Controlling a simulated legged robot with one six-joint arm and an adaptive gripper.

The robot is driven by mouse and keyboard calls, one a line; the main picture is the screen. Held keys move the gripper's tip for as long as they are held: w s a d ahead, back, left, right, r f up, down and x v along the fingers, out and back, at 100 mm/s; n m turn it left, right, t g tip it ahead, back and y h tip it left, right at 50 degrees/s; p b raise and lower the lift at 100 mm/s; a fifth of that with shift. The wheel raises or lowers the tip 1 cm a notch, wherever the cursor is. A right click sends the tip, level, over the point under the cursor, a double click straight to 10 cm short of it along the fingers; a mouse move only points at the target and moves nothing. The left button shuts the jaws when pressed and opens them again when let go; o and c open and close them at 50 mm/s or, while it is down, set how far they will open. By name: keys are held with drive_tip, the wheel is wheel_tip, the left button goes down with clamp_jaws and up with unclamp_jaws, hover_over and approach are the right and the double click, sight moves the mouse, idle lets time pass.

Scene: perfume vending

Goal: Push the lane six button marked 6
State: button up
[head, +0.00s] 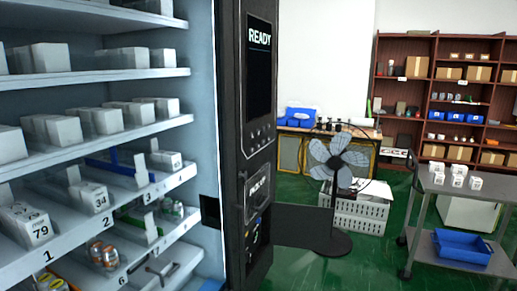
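The black vending control column (234,150) stands upright near the middle of the head view. Its screen (259,70) reads READY. A row of small marks or buttons (259,138) sits under the screen, too small to read, so I cannot tell which is the button marked 6. A panel with white lettering (258,190) is lower on the column. On the left, a shelf edge carries lane numbers 1, 2 and 3, and a lower edge carries a 6 (123,280). My gripper is not in view.
White shelves (95,75) with boxes fill the left. A fan (340,160) stands right of the column. A grey cart (455,190) with small white boxes and a blue tray (462,247) is at the right.

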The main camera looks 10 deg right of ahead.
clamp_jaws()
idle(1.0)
